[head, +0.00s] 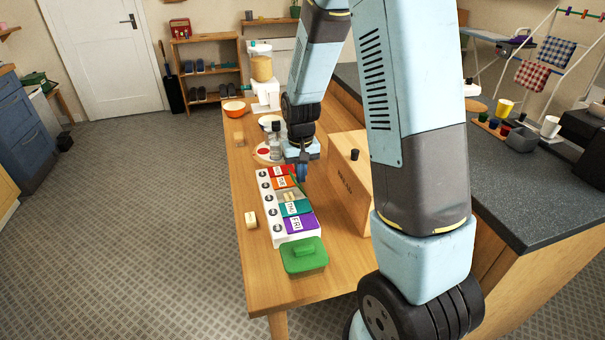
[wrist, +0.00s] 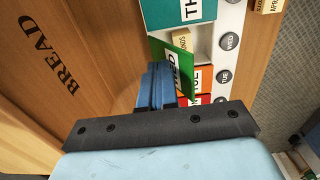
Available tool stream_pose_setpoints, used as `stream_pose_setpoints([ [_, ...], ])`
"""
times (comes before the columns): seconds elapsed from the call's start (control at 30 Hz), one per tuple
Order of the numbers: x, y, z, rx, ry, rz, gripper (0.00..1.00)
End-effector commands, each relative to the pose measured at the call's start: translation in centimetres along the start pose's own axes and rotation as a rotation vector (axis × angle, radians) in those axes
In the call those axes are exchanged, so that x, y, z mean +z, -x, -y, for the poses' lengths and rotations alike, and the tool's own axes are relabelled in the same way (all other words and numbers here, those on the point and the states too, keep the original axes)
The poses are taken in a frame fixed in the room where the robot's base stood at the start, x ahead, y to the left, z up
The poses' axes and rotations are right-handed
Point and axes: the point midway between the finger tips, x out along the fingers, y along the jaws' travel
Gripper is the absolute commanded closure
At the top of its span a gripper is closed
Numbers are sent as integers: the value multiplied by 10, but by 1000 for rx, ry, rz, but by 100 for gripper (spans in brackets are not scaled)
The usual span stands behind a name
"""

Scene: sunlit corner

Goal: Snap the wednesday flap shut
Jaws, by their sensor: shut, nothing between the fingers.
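The white day organizer (head: 268,211) stands on the wooden table, with coloured flaps in a row. The green WED flap (wrist: 181,62) stands raised and tilted over its compartment in the wrist view; a small tan labelled block (wrist: 183,43) shows beside it. The orange TUE flap (wrist: 196,80), the teal THU flap (wrist: 185,12) and the purple FRI flap (head: 300,223) lie down. My gripper (head: 302,174) is shut and empty; its blue fingers (wrist: 154,82) are right beside the WED flap, on the bread-box side. I cannot tell whether they touch it.
A wooden bread box (head: 346,172) stands close on the right of the organizer. A green lidded dish (head: 304,257) sits at its near end, and a small tan block (head: 251,219) lies to its left.

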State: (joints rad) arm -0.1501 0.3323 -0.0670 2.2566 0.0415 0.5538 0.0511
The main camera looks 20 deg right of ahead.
Motion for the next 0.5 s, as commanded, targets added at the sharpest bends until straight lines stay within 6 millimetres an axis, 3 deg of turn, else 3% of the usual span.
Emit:
stream_pose_setpoints([
  [0.5, 0, -9, 24, 0, 1, 0, 100],
])
